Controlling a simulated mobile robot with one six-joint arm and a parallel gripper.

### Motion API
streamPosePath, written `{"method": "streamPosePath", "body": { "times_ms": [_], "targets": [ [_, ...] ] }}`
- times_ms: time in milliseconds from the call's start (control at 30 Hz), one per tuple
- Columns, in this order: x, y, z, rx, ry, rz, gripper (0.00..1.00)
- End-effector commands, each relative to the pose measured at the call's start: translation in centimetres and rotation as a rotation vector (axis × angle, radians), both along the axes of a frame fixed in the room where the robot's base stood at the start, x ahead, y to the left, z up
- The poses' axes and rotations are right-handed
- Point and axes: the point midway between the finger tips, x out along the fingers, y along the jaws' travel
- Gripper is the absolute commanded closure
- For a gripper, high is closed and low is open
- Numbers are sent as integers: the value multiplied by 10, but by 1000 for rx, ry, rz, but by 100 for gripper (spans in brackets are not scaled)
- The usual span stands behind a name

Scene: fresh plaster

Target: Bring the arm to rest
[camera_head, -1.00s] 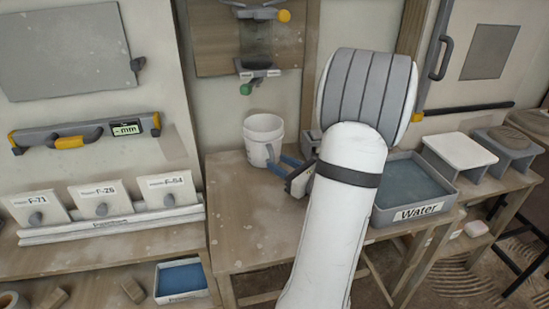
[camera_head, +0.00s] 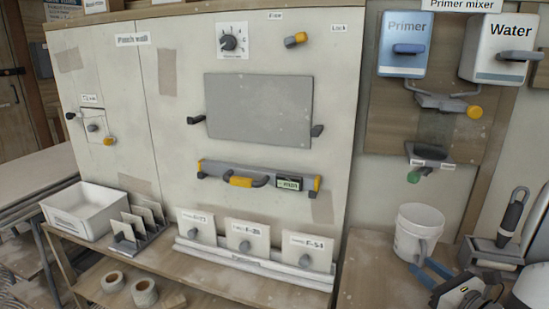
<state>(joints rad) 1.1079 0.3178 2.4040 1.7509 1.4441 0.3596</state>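My gripper (camera_head: 421,268) is at the lower right of the head view, with part of my white arm at the bottom right corner. Its two blue fingers point up and left and stand apart, with nothing seen between them. The fingertips appear just in front of the base of a white bucket (camera_head: 418,228) on the wooden bench (camera_head: 375,275). I cannot tell whether they touch it. Most of my arm is outside the view.
A grey holder with a black-handled tool (camera_head: 512,215) stands right of the bucket. Dispensers marked Primer (camera_head: 403,30) and Water (camera_head: 499,35) hang above. A level (camera_head: 255,180) and grey board (camera_head: 259,110) are on the wall panel. A white bin (camera_head: 85,212) sits left.

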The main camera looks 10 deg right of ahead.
Motion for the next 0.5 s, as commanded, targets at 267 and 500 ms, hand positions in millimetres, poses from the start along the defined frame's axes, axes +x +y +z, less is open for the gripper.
{"method": "streamPosePath", "body": {
  "times_ms": [267,500],
  "targets": [
    [-5,178,57,-478,128,679,65],
    [-70,261,85,-1085,117,1270,65]
  ]
}}
